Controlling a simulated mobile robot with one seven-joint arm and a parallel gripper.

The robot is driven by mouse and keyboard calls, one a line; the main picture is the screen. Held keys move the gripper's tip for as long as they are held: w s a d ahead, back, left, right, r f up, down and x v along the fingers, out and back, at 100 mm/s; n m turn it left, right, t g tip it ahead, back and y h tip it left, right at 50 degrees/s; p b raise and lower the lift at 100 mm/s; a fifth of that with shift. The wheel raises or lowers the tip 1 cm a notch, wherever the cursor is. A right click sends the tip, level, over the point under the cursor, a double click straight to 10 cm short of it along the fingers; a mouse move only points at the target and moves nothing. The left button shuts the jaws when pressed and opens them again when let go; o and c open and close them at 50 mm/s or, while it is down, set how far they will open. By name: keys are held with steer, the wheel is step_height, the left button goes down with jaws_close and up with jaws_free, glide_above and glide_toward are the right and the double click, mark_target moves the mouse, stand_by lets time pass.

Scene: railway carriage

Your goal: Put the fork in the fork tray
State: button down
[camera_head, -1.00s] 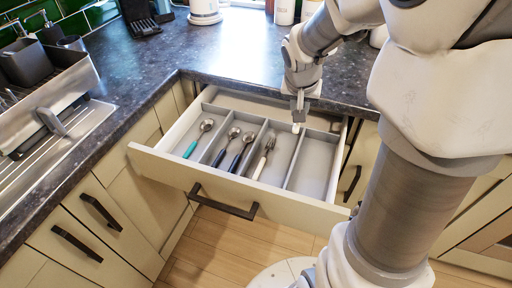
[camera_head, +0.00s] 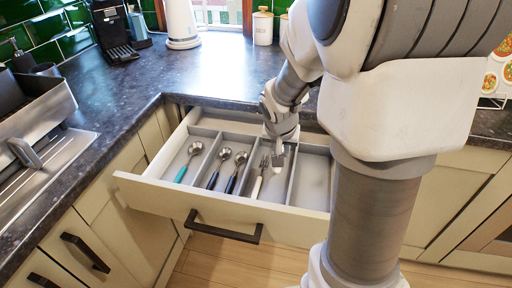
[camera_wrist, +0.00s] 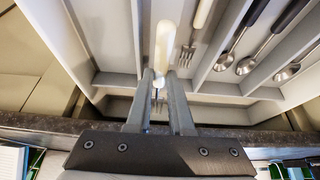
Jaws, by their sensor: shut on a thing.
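The held fork (camera_wrist: 166,45) shows a cream handle jutting out past my fingertips in the wrist view; its metal part is mostly hidden between the fingers. My gripper (camera_head: 278,150) is shut on it, above the drawer. The fork tray (camera_head: 250,193) is the third compartment from the left, where another cream-handled fork (camera_head: 257,184) lies with its tines toward the back. In the wrist view, that fork (camera_wrist: 201,20) is just right of the held handle. The held fork is over the tray's right side, near the divider; its height above the floor is unclear.
The left compartment holds a teal-handled spoon (camera_head: 188,161). The second holds two dark-handled spoons (camera_head: 235,172). The right compartment (camera_head: 312,178) looks empty. Thin dividers separate them. The open drawer (camera_head: 215,207) sits below the dark worktop (camera_head: 225,75).

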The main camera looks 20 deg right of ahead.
mark_target(279, 177)
step_height(279, 177, down, 9)
steer(key=b, duration=0.3)
steer(key=shift+r, duration=0.15)
steer(key=shift+f+b, duration=0.35)
steer(key=shift+b, duration=0.15)
